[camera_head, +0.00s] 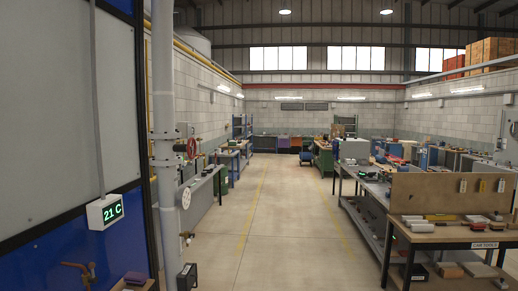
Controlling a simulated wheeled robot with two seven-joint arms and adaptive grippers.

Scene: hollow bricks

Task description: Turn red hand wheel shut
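A small red hand wheel (191,148) shows to the right of the tall grey pipe (163,120), at the left of the head view. It is seen nearly from the side and is some way ahead of me. How far it is turned cannot be told at this size. Neither of my grippers is in view.
A blue and grey wall panel (60,110) with a "21 C" display (105,211) fills the left. A copper-coloured pipe fitting (80,272) is below it. The concrete aisle (275,210) is clear. A workbench (450,238) with tools and blocks stands at right.

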